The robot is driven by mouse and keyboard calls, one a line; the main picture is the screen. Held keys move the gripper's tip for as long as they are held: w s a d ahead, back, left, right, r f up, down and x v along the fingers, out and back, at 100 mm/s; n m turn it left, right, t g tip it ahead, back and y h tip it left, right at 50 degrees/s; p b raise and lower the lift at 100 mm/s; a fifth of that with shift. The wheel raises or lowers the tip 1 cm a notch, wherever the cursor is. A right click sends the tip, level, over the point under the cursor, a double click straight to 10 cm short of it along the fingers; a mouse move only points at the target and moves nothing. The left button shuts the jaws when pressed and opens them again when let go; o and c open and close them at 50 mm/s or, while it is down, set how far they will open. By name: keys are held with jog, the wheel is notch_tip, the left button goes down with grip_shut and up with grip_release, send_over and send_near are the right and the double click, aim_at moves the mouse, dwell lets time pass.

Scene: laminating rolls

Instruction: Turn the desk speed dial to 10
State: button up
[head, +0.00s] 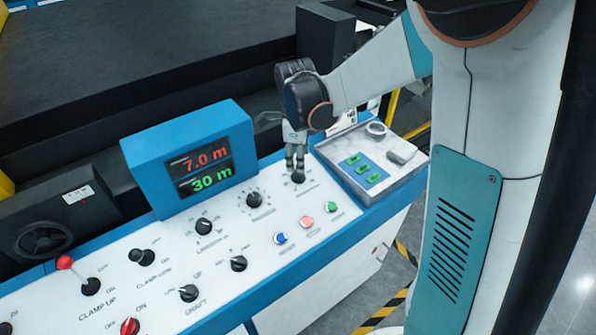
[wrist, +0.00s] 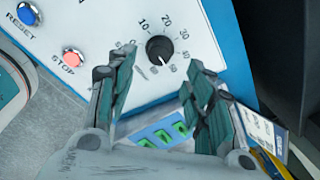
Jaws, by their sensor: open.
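A black dial (wrist: 159,49) with a printed scale sits on the white panel. In the wrist view 10 is at its upper left, 20 and 30 run over the top and right, and 40 and 50 are lower right. A short white mark on the knob seems to face lower right, near 50. Its name label is too small to read. The same dial (head: 298,178) shows in the head view, partly behind the fingertips. My gripper (head: 295,163) points down just above it. In the wrist view my gripper (wrist: 160,72) is open, fingers apart, nothing between them.
Two similar dials (head: 254,199) (head: 204,226) lie to the left. Blue, red and green buttons (head: 306,222) are in front. A blue display (head: 197,165) reads 7.0 m and 30 m.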

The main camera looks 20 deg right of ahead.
aim_at(298, 176)
jog(key=f, duration=0.2)
jog(key=f+b, duration=0.1)
jog(key=f, duration=0.3)
jog(key=shift+w+d+f, duration=0.15)
jog(key=shift+w+f, duration=0.15)
jog(key=shift+f, duration=0.05)
jog(key=c, duration=1.1)
